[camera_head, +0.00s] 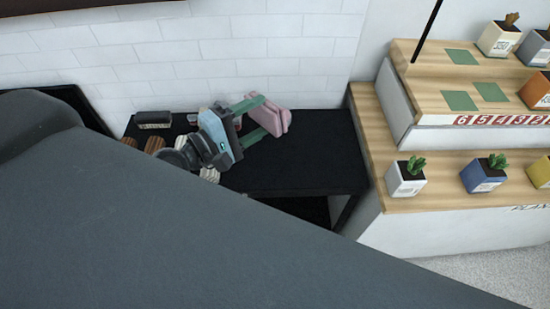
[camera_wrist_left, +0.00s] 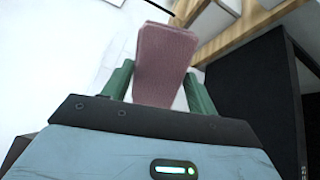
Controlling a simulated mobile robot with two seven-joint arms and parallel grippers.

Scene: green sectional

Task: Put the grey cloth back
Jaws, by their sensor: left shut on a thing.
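A pink, folded, cloth-like thing (camera_head: 281,115) is between the green fingers of my left gripper (camera_head: 262,115), above the back of a black table (camera_head: 310,160). In the left wrist view the pink thing (camera_wrist_left: 164,65) stands up between the fingers, and the gripper is shut on it. Its colour looks pink; I make out no separate grey cloth. Whether it touches the table or wall is not clear. My right gripper does not show.
A dark brush-like item (camera_head: 153,119) and several brown and pale items lie at the table's left, partly hidden by my gripper. A white brick wall (camera_head: 300,55) is behind. A wooden stepped stand (camera_head: 420,195) with several potted plants is right. The table's right part is bare.

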